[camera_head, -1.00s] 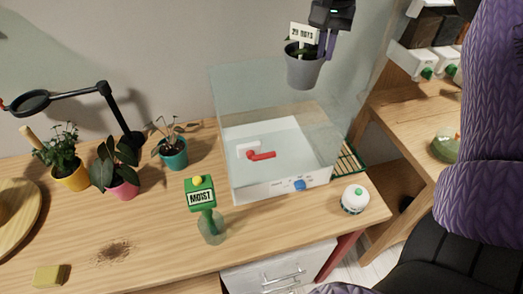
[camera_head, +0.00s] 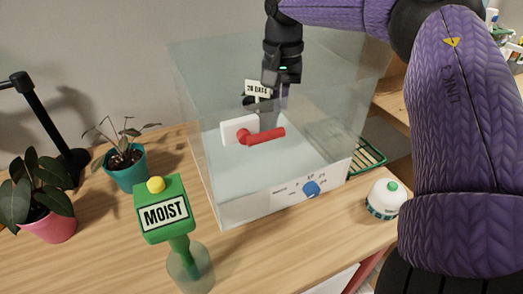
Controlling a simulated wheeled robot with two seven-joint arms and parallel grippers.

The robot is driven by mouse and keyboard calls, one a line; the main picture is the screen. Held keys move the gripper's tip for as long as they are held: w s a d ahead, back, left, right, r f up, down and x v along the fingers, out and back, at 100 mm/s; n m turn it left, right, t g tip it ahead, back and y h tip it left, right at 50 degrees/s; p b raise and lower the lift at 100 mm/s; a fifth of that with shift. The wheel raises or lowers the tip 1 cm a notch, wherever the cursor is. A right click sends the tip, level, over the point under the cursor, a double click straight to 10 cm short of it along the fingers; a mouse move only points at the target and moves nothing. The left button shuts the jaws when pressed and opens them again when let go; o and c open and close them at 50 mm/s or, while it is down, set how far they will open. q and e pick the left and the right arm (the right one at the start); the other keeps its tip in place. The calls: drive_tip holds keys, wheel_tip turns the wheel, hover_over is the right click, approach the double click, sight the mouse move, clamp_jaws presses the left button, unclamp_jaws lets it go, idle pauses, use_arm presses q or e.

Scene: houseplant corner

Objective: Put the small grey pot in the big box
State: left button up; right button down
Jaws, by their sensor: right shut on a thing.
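The big box (camera_head: 245,208) is a clear-walled case with a white base and a blue dial on its front; it stands on the wooden table. My right gripper (camera_head: 279,92) reaches down from above, within the box's outline. It is shut on the small grey pot (camera_head: 264,107), which carries a white sign (camera_head: 257,88) and dark soil. Most of the pot is hard to make out through the clear wall, behind a red lever (camera_head: 262,136) on a white plate. I cannot tell whether the pot touches the box floor. My left gripper is not in view.
A green MOIST meter (camera_head: 165,212) stands in front of the box's left side. A teal pot (camera_head: 128,174) and a pink pot (camera_head: 50,228) with plants are at the left. A white round bottle (camera_head: 385,200) and a green rack (camera_head: 366,155) are at the right.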

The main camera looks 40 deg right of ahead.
wheel_tip(320, 180, down, 9)
drive_tip(key=shift+r+b, duration=0.1)
drive_tip(key=shift+b, duration=1)
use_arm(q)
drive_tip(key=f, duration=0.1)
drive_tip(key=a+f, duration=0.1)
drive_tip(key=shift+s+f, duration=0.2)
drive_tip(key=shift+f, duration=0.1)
use_arm(e)
drive_tip(key=c, duration=0.8)
unclamp_jaws()
wheel_tip(320, 180, up, 12)
drive_tip(key=p, duration=0.3)
drive_tip(key=shift+f+p, duration=0.25)
drive_tip(key=shift+p, duration=0.1)
drive_tip(key=shift+r, duration=0.25)
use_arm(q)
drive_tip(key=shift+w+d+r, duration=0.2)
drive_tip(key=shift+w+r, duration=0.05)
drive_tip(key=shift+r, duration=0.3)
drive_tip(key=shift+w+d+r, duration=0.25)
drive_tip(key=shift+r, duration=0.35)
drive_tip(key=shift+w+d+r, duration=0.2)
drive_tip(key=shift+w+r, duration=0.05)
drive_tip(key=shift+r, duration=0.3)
